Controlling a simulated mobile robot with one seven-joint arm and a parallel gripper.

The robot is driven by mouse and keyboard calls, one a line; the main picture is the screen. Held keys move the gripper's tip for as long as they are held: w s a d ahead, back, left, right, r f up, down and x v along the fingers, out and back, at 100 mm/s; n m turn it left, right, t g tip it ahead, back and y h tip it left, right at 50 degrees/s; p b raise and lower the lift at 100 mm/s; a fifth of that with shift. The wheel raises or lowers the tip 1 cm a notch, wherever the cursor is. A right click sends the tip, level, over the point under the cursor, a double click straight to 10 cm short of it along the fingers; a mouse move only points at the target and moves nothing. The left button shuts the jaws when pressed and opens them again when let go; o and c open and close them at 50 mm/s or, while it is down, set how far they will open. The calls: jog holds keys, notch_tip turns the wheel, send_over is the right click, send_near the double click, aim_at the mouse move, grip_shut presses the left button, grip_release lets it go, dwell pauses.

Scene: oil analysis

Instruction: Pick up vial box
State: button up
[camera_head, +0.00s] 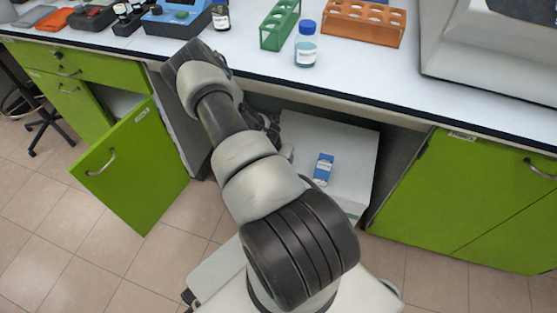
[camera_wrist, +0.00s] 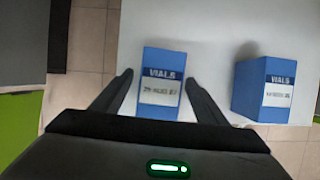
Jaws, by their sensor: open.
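In the wrist view, a blue vial box (camera_wrist: 160,75) with a white label marked VIALS stands on a white shelf, between the two open fingers of my gripper (camera_wrist: 158,82). The fingers are on either side of it, with gaps showing, and hold nothing. A second blue vial box (camera_wrist: 264,88) stands to the right, outside the fingers. In the head view, one blue vial box (camera_head: 323,168) shows on the white shelf (camera_head: 352,155) inside the open cabinet. My gripper and the other box are hidden there behind my arm and the counter.
The counter (camera_head: 350,82) overhangs the cabinet, with a bottle (camera_head: 306,45), a green rack (camera_head: 281,22) and an orange rack (camera_head: 362,22) on it. An open green door (camera_head: 135,165) stands at left. Closed green cabinets (camera_head: 470,200) are at right. Tiled floor lies at lower left.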

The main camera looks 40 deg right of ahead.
jog(key=c, duration=1.3)
jog(key=shift+c, duration=0.2)
jog(key=shift+r, duration=0.1)
